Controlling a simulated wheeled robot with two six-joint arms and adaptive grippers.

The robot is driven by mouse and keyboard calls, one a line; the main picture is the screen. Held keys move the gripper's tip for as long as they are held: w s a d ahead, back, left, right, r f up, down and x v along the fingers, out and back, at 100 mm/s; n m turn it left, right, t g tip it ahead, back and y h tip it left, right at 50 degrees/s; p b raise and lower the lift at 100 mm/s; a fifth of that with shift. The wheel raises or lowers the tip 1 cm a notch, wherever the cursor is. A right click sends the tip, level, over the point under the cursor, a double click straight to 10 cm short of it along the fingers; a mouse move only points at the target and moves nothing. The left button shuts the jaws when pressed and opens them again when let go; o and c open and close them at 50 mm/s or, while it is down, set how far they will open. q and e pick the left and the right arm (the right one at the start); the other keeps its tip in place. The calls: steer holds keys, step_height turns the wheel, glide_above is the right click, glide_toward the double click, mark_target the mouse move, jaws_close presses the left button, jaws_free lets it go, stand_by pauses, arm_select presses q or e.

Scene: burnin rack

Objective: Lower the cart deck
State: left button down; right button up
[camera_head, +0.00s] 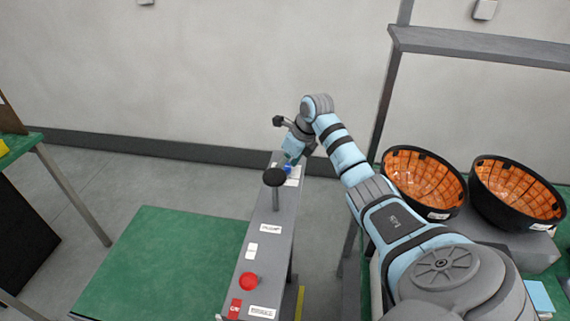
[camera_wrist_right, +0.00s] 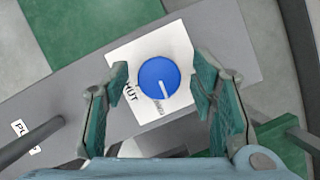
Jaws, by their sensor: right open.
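A blue round knob (camera_head: 287,169) sits near the far end of a long grey control panel (camera_head: 262,265). In the right wrist view the blue knob (camera_wrist_right: 158,77) has a white pointer line and sits on a white label plate with partly covered lettering. My right gripper (camera_head: 293,152) is over that end of the panel. In the wrist view my right gripper (camera_wrist_right: 161,82) is open, with one finger on each side of the knob; contact cannot be told. A flat green surface (camera_head: 170,265) left of the panel may be the cart deck. My left gripper is not in view.
A black-topped lever (camera_head: 274,178) stands up from the panel close to my right gripper. A red button (camera_head: 248,281) is at the near end. Two black bowls with orange insides (camera_head: 424,180) (camera_head: 516,190) stand at right.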

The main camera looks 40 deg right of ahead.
steer(key=shift+s+r, duration=0.15)
steer(key=shift+s, duration=0.1)
steer(key=c, duration=1.1)
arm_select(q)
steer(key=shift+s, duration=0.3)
arm_select(e)
steer(key=shift+c, duration=0.2)
